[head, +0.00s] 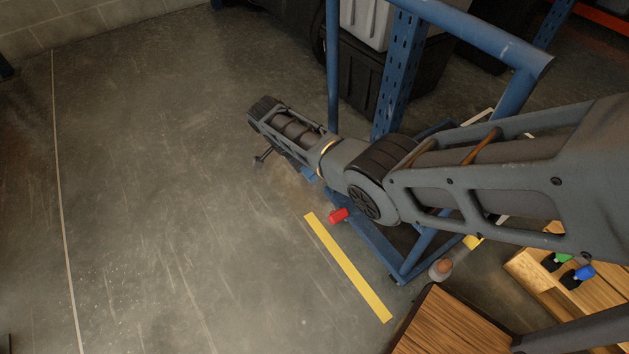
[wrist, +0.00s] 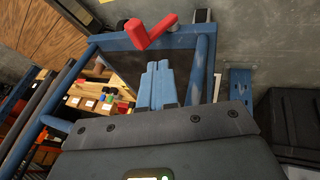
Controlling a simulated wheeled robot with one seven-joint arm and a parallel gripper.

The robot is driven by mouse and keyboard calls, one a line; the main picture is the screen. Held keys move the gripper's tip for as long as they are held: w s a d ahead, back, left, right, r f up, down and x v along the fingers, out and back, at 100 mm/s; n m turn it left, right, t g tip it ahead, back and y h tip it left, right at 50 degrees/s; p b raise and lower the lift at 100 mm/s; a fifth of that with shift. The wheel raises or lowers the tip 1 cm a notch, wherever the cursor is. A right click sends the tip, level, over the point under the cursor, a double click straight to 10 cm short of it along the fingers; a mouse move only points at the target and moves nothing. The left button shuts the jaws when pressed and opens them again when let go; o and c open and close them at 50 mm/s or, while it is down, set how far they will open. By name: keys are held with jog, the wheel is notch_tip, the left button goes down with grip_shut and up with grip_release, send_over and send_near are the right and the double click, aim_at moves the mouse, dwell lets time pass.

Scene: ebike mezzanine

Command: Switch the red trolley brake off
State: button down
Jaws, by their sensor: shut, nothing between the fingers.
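The red brake lever (head: 338,214) shows in the head view at the lower left edge of the blue trolley frame (head: 376,247), near a yellow floor line. In the wrist view the red lever (wrist: 145,37) is a bent, V-shaped piece on the trolley's blue end bar (wrist: 185,40). My gripper (wrist: 160,68) shows there as two blue fingers side by side, shut and empty. In the picture the fingertips lie just below the lever, and a gap shows between them. I cannot tell the depth of that gap. In the head view my arm hides most of the gripper.
The trolley's blue uprights (head: 333,70) and handle rail (head: 480,35) stand close to my arm. Dark and grey bins (head: 365,75) are behind. A wooden tray (head: 540,275) with small coloured items is at the lower right. The floor on the left is clear.

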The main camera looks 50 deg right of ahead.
aim_at(335, 216)
jog(key=s+f+b, duration=0.2)
jog(key=s+f, duration=0.4)
jog(key=f, duration=0.3)
jog(key=shift+s+d, duration=0.35)
